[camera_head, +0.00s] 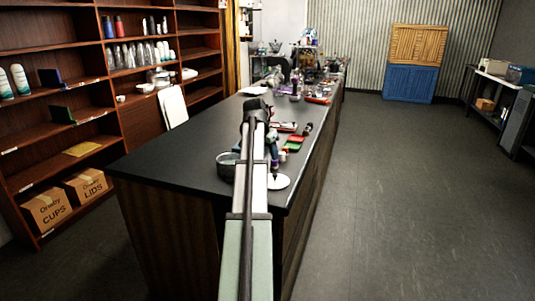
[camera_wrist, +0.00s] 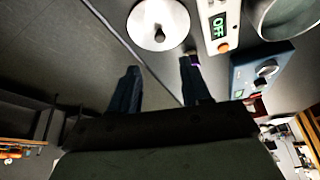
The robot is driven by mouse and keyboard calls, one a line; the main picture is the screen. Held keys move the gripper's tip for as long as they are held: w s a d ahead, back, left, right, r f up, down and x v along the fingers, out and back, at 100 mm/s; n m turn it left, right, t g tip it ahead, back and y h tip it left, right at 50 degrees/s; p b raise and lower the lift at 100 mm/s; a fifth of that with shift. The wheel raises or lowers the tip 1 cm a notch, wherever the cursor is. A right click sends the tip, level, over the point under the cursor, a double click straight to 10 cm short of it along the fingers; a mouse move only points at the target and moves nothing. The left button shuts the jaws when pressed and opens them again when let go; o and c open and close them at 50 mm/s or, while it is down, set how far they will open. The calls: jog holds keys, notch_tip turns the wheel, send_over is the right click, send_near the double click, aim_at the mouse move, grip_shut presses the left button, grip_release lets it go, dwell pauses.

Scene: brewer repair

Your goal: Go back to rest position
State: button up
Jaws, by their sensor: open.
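My gripper (camera_wrist: 162,82) is open in the wrist view, its two dark fingers apart with nothing between them. Beyond the fingers lies a round white lid-like disc with a metal knob (camera_wrist: 158,26) on the dark counter. A small purple-tipped item (camera_wrist: 193,58) shows by the right fingertip; I cannot tell whether they touch. In the head view my arm stretches forward over the near end of the counter (camera_head: 190,140). It hides part of the things there, and the fingers are hard to make out.
A metal pot (camera_head: 227,166) and the white disc (camera_head: 278,181) sit beside my arm. Shelves (camera_head: 85,125) stand left; the floor (camera_head: 410,190) at right is clear.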

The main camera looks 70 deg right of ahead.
jog(key=w+a+f, duration=1)
jog(key=w+a, duration=0.1)
jog(key=w, duration=0.3)
jog(key=w+a+f+n+y, duration=0.1)
jog(key=w+a+f+n, duration=0.4)
jog(key=a+f, duration=0.85)
jog(key=w+a+f+n+y, duration=0.25)
jog(key=w+a+f, duration=0.45)
jog(key=a+f, duration=0.65)
jog(key=s+a+f+n+g, duration=0.1)
jog(key=s+a+f+n, duration=0.2)
jog(key=a+f, duration=0.7)
jog(key=s+a+f+n+g, duration=0.1)
jog(key=s+a+f+n, duration=0.3)
jog(key=a+f, duration=0.6)
jog(key=s+a+f+n+g, duration=0.1)
jog(key=s+a+f+n, duration=0.2)
jog(key=s+a, duration=0.5)
jog(key=s+a+f+n+g, duration=0.2)
jog(key=s+a+f, duration=0.3)
jog(key=s+a, duration=0.4)
jog(key=s+n, duration=0.1)
jog(key=s, duration=0.2)
jog(key=shift+s+g+y, duration=0.15)
jog(key=shift+g+y, duration=0.15)
jog(key=shift+y, duration=0.05)
